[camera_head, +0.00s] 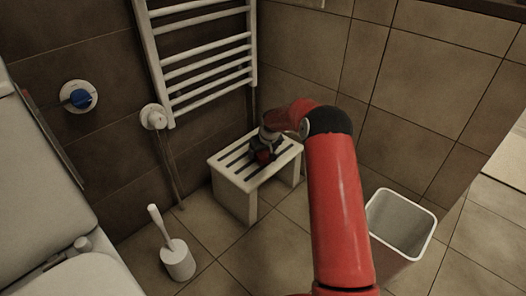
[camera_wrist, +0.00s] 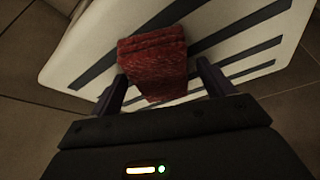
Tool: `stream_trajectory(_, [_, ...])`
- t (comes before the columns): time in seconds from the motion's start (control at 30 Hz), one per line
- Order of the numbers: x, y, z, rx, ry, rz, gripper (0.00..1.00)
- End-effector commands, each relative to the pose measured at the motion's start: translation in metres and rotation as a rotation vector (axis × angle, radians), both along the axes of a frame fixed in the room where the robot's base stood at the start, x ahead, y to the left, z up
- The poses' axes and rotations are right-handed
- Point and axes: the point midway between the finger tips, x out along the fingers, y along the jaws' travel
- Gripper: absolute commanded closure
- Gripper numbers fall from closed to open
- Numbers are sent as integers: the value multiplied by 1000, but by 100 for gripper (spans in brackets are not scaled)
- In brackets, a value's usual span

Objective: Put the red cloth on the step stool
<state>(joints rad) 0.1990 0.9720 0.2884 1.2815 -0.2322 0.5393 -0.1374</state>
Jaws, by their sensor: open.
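The red cloth (camera_wrist: 153,62) is a folded, textured bundle on the slatted top of the white step stool (camera_wrist: 230,22). In the wrist view my gripper (camera_wrist: 160,85) is open, with one dark finger on each side of the cloth's near end. I cannot tell whether the fingers touch it. In the head view the step stool (camera_head: 238,198) stands in the corner below the towel rail. My gripper (camera_head: 262,148) is over its top, and the red cloth (camera_head: 264,156) shows only as a small red patch there, partly hidden.
A white toilet brush in its holder (camera_head: 178,262) stands left of the stool, near the toilet (camera_head: 75,278). An open waste bin (camera_head: 402,218) stands at the right. The towel rail (camera_head: 205,62) is on the wall behind. Tiled floor is clear in front of the stool.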

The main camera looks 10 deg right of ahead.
Motion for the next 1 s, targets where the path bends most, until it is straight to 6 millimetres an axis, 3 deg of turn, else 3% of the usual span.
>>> stream_trajectory(0.17, [-4, -1, 16, 0, -3, 0, 19])
stream_trajectory(0.6, [-37, -9, 97, -1, -2, 1, 19])
stream_trajectory(0.87, [-50, -9, 123, -6, -3, 0, 19])
stream_trajectory(1.0, [-77, -4, 167, -39, -12, -2, 19])
